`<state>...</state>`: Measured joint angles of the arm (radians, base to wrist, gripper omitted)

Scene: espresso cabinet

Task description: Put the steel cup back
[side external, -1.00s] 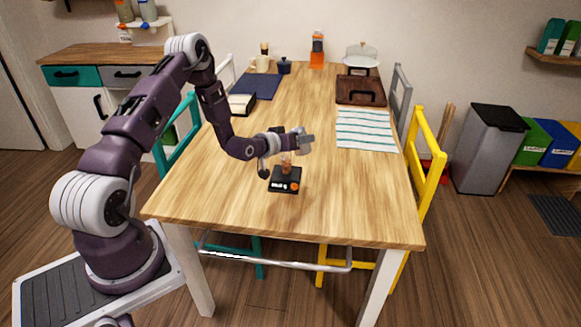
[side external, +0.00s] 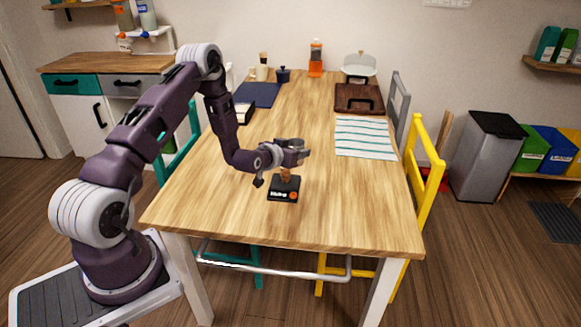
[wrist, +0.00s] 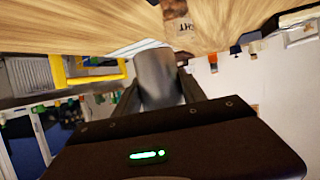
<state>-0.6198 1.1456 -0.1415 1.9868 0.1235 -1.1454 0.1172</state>
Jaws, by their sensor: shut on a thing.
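My gripper (side external: 303,153) is above the near-middle part of the wooden table, just over a small black scale (side external: 284,195). In the wrist view, my gripper (wrist: 160,92) is shut on the steel cup (wrist: 157,74), a plain grey cylinder between the fingers. The cup is hard to tell from the gripper in the side view. A small brown thing (side external: 286,175) stands on the scale, below my gripper. A brown thing with a partly readable label (wrist: 178,22) shows beyond the cup in the wrist view.
A striped cloth (side external: 366,138) lies to the right, with a dark wooden tray (side external: 358,98) behind it. A blue mat (side external: 257,94) lies at the back left. A yellow chair (side external: 430,165) stands at the right edge. The table around the scale is clear.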

